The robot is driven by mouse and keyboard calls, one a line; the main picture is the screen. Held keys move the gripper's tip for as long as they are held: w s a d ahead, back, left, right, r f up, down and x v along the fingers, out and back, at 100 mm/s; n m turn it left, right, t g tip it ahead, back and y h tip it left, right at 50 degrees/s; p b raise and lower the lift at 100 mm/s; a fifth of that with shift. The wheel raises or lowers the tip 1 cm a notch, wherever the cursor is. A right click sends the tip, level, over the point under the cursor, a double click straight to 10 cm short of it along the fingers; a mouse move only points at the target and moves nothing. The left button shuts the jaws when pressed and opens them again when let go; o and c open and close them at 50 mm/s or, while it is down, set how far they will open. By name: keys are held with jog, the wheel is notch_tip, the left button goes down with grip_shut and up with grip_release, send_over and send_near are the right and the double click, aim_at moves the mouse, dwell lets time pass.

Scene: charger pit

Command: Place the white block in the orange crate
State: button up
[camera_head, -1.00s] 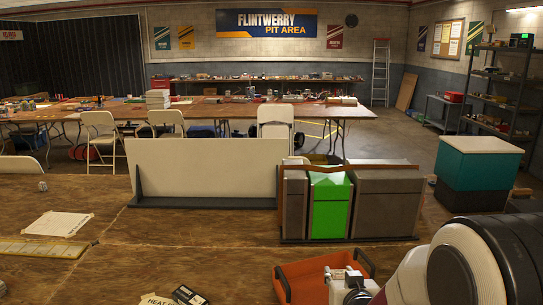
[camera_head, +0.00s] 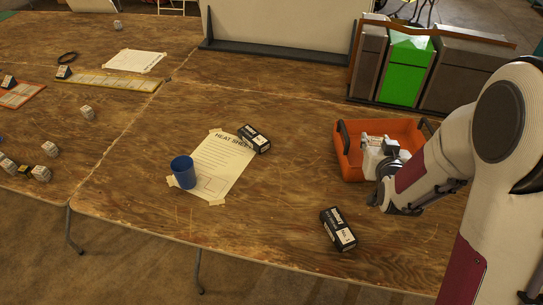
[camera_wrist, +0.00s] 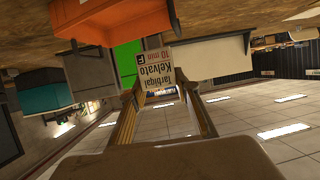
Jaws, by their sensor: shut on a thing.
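The orange crate (camera_head: 348,168) stands at the right of the table in the head view. My gripper (camera_wrist: 161,86) is shut on a white block (camera_wrist: 157,68) with printed black text. The wrist view looks level and upside down, and the block shows between the two fingertips. There the crate (camera_wrist: 90,24) fills the top left, beside the block in the picture. In the head view my gripper overlaps the crate from its front right, and pale parts over the crate do not clearly separate into block and gripper. I cannot tell their height above the crate floor.
Two black boxes (camera_head: 254,138) (camera_head: 338,229) lie left and front of the crate. A blue cup (camera_head: 182,171) stands on the taped paper sheet (camera_head: 222,160). Brown bins and a green bin (camera_head: 407,63) stand behind the crate. Several small blocks lie far left. The table's front middle is clear.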

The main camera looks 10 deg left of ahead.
jog(key=w+a+f+n+y, duration=0.1)
jog(key=a+f, duration=0.2)
jog(key=a, duration=0.5)
jog(key=w+a+f+n+y, duration=0.1)
jog(key=a+f, duration=0.3)
jog(key=a, duration=0.4)
jog(key=w+a+f+n+g+y, duration=0.1)
jog(key=w+a+f, duration=0.1)
jog(key=a, duration=0.6)
jog(key=shift+w+a+f+y, duration=0.3)
jog(key=shift+a+f, duration=0.1)
jog(key=shift+f, duration=0.35)
jog(key=shift+f, duration=0.15)
send_over(284, 174)
jog(key=shift+a+f, duration=0.1)
jog(key=shift+f, duration=2.9)
jog(key=shift+f, duration=1.85)
jog(key=shift+f, duration=0.2)
